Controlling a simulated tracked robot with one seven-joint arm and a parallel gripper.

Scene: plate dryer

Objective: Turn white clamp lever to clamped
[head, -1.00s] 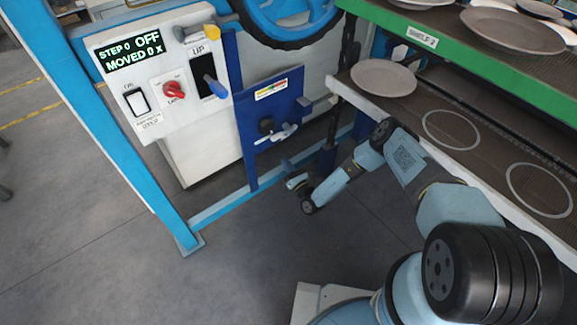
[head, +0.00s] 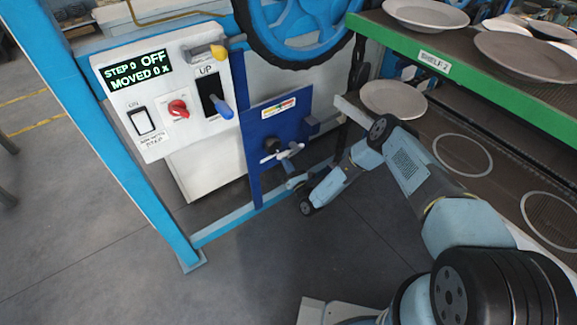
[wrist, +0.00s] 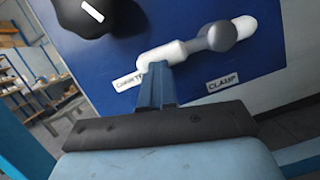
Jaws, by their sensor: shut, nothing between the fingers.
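The white clamp lever (wrist: 170,53) is on a blue panel (wrist: 120,50), with a round grey knob (wrist: 222,36) near its right part. Its left end lies close to a partly readable label (wrist: 128,82); the CLAMP label (wrist: 223,84) is below and right of the knob. My gripper (wrist: 156,72) is shut and empty, its fingertips at the lower edge of the lever's left end. I cannot tell whether they touch. In the head view the white lever (head: 270,157) sits low on the blue panel (head: 262,135), with my gripper (head: 287,161) just below it.
A black knob (wrist: 85,15) is left of the lever. The control box (head: 160,85) reads STEP 0 OFF, MOVED 0 x. A blue wheel (head: 290,57) is above the panel. Shelves with plates (head: 393,99) stand right, close to my arm.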

